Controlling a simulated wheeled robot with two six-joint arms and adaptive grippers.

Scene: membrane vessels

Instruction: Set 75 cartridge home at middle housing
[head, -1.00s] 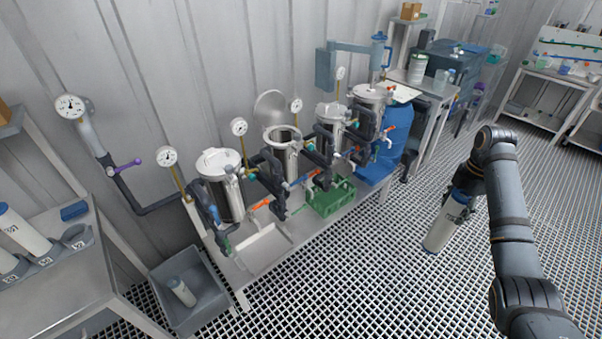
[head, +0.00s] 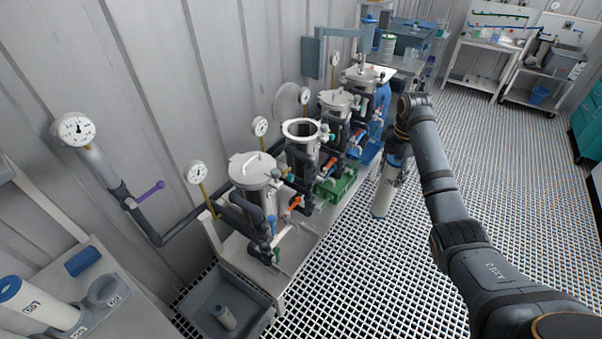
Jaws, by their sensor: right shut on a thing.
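My right gripper (head: 399,168) is shut on the 75 cartridge (head: 384,192), a white cylinder with a blue top band and dark print that is too small to read surely. It hangs nearly upright over the grating, right of the vessel bench. The middle housing (head: 301,150) is a steel vessel on the bench with its top open and its round lid (head: 287,103) swung up behind. The cartridge is clear of it, to its right. My left gripper does not show.
Closed steel housings stand at the near end (head: 254,172) and farther along the bench. A grey bin (head: 222,308) with a small cylinder is at the lower left. A side table holds another cartridge (head: 38,304). The grating floor at right is clear.

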